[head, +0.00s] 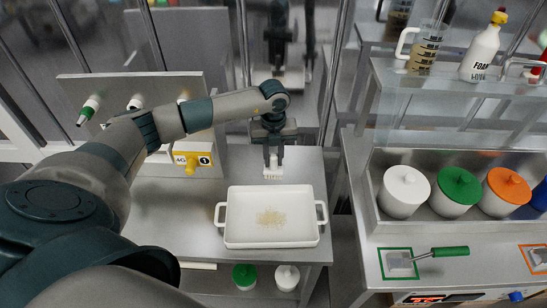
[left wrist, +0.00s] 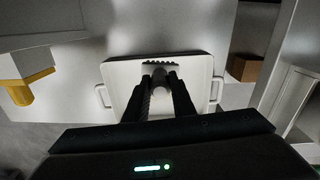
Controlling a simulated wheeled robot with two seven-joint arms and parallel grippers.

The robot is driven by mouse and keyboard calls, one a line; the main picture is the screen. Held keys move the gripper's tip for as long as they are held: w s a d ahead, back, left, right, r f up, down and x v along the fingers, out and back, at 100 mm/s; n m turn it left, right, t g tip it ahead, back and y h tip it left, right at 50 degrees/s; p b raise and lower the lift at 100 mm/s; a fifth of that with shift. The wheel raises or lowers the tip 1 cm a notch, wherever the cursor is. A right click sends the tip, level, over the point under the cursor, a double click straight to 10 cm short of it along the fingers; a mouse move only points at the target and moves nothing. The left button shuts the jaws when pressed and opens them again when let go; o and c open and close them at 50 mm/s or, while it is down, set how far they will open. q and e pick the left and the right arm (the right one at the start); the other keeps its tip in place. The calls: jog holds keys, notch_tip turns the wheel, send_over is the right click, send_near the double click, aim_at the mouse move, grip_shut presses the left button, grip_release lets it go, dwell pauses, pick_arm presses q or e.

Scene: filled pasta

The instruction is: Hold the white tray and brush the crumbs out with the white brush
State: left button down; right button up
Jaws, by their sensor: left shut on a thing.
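The white tray (head: 240,241) lies flat on the steel table, with a handle at each side. Tan crumbs (head: 271,218) form a patch in its middle. My left gripper (head: 272,152) is shut on the white brush (head: 272,173) and points down at the tray's far side. The brush head is close to the far rim; I cannot tell whether it touches anything. In the left wrist view the fingers (left wrist: 159,85) close around the brush handle, with the brush head (left wrist: 158,66) over the tray (left wrist: 122,75). No gripper is on the tray handles. My right gripper is out of view.
On the right counter stand lidded pots, white (head: 403,190), green (head: 458,190) and orange (head: 506,190), and a green-handled tool (head: 448,252). A foam bottle (head: 481,52) stands on the shelf above. A yellow tag (head: 190,160) is left of my gripper. A gap separates the table and counter.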

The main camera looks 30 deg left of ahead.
pick_arm(q)
jog(key=c, duration=2.3)
grip_release()
jog(key=shift+c, duration=0.7)
jog(key=shift+w+d+r+m+b, duration=0.2)
jog(key=shift+d+m+b, duration=0.3)
jog(key=shift+m, duration=0.3)
jog(key=d+r+m+b, duration=0.4)
jog(key=d+m+b, duration=0.3)
jog(key=m, duration=0.9)
jog(key=s+d+r+m+b, duration=0.2)
jog(key=s+d+m+b, duration=0.1)
jog(key=m, duration=1)
jog(key=s+d+r+m+b, duration=0.2)
jog(key=s+d+m+b, duration=0.2)
jog(key=m, duration=0.9)
jog(key=shift+s+d, duration=0.25)
jog(key=shift+s, duration=0.9)
